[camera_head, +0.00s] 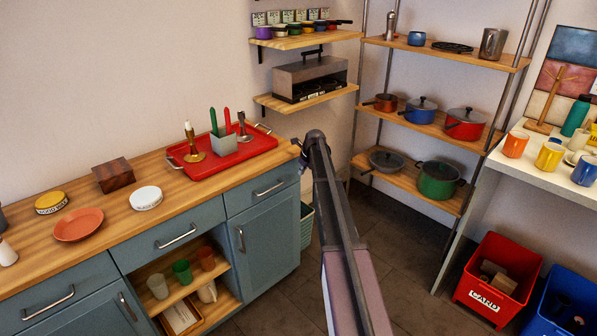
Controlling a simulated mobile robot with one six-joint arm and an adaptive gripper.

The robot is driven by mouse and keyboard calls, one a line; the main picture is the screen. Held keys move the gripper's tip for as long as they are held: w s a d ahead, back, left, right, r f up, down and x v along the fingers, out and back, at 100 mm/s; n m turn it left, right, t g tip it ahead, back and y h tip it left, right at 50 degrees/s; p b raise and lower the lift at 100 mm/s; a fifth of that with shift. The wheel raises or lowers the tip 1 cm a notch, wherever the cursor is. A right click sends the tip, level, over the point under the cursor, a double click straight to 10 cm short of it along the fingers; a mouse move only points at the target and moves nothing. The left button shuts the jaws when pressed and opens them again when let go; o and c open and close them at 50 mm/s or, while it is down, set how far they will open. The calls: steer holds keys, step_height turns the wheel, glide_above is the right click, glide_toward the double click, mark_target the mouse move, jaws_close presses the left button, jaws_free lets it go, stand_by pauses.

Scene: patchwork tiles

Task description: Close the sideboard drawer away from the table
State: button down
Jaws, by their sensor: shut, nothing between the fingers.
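The blue-grey sideboard (262,240) with a wooden top stands along the left wall. It has a left drawer (90,279), a middle drawer (150,246) and a right drawer (240,198), each with a silver bar handle. The three fronts look about flush under the top; no open drawer interior shows. The white table (540,172) is at the far right. My arm reaches up from the bottom centre. My gripper (303,160) is small and dark at its far end, by the sideboard's right end, partly hidden by the arm. It is shut and empty, apart from the handles.
A red tray (262,143), an orange plate (78,226) and a wooden box (113,175) sit on the sideboard. A shelf rack (425,125) with pots stands behind. A red bin (512,247) and blue bin (560,312) stand at right. Dark floor (400,235) is free between.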

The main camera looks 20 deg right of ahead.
steer(key=p+v, duration=0.6)
steer(key=v, duration=0.1)
stand_by(0.3)
stand_by(0.6)
steer(key=s+a+r+n+g+p, duration=0.2)
steer(key=s+a+r+n+p, duration=0.1)
steer(key=s+a+n, duration=1.55)
steer(key=s+a+r+n+g+p, duration=0.1)
steer(key=s+a+n, duration=0.5)
steer(key=s, duration=0.3)
steer(key=s+a+r+n+g+h+p, duration=0.1)
steer(key=s+a+n+p, duration=0.1)
steer(key=s+a+n, duration=0.5)
steer(key=s+n, duration=0.1)
steer(key=s, duration=0.2)
steer(key=shift+r, duration=0.15)
